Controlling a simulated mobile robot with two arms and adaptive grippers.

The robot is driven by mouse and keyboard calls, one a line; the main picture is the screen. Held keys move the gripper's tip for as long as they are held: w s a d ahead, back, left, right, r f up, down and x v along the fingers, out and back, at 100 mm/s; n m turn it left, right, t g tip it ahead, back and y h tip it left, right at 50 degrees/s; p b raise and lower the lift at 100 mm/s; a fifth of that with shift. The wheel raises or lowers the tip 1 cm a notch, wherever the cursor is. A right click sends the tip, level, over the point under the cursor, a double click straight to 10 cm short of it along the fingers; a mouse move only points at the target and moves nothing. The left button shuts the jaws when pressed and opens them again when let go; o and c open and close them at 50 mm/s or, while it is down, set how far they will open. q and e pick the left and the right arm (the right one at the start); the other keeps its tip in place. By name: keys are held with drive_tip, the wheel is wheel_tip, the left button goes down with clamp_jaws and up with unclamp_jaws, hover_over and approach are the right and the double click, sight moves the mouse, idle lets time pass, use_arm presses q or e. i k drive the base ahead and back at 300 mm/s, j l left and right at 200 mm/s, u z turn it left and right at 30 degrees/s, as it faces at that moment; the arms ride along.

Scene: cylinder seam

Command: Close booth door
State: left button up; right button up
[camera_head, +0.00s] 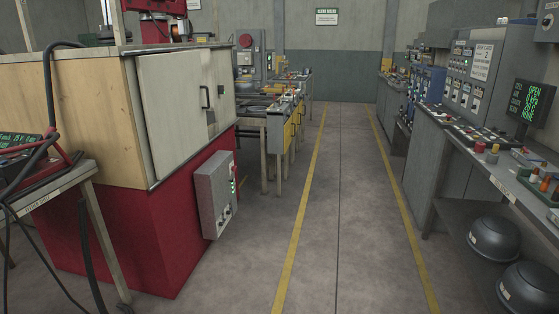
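The welding booth (105,120) stands at the left, with a pale wooden side wall, on a red base (150,240). Its light grey booth door (170,105) is on the side facing the aisle. A black bar handle (205,97) sits near the door's right edge. A narrower grey panel (222,100) lies just right of the handle. I cannot tell from here how wide any gap between door and panel is. Neither of my grippers is in view, so nothing touches the door or handle.
A grey control box (216,194) juts from the red base. A table (50,187) with cables stands at the near left. Consoles and a monitor (525,103) reading "OPEN" line the right, with dark helmets (495,238) below. The aisle (345,200) between yellow lines is clear.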

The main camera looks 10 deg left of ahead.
sight(172, 89)
drive_tip(key=i+j+u, duration=0.25)
drive_tip(key=i+u, duration=0.7)
drive_tip(key=i+j, duration=0.05)
drive_tip(key=i, duration=0.05)
